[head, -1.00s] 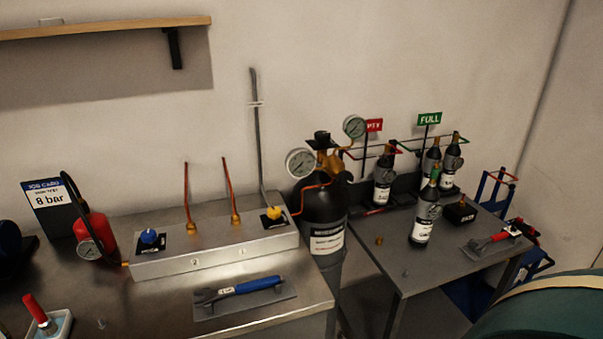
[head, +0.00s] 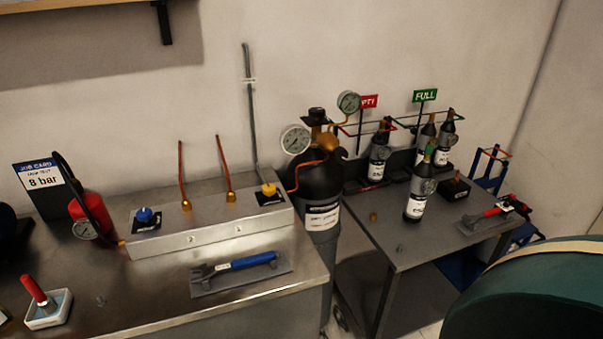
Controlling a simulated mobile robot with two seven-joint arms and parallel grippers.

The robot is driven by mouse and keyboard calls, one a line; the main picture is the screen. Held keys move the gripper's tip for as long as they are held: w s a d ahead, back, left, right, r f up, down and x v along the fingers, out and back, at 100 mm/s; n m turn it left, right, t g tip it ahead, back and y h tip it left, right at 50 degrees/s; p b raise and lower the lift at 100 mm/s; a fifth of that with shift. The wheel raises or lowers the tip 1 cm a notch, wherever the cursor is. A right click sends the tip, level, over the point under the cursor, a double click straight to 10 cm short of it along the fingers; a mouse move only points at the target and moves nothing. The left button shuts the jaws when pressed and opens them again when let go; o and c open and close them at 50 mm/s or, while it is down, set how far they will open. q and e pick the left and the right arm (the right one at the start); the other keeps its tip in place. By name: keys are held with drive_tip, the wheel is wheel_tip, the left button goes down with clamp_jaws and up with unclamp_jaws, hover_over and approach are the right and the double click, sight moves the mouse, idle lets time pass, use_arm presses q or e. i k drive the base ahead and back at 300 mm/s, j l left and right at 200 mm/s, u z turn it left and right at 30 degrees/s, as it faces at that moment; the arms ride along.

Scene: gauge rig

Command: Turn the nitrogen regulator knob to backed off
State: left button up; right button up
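The nitrogen regulator is the brass body (head: 325,143) on top of a black gas cylinder (head: 318,183), right of the steel bench. It carries two round white-faced gauges, one on the left (head: 295,140) and one higher on the right (head: 349,103). A black knob (head: 317,115) stands at the top of the brass fittings. I cannot tell whether it is the regulator knob or the cylinder valve. Its setting and the gauge readings are too small to read. Neither of my grippers is in view.
A steel manifold box (head: 215,232) with blue (head: 144,215) and yellow (head: 268,189) knobs stands on the left bench. A blue-handled tool (head: 247,262) lies before it. Several small bottles (head: 418,197) stand on the right table. A large dark green rounded body (head: 530,300) fills the lower right.

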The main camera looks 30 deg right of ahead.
sight(339, 155)
drive_tip(key=z, duration=1.35)
drive_tip(key=l, duration=0.55)
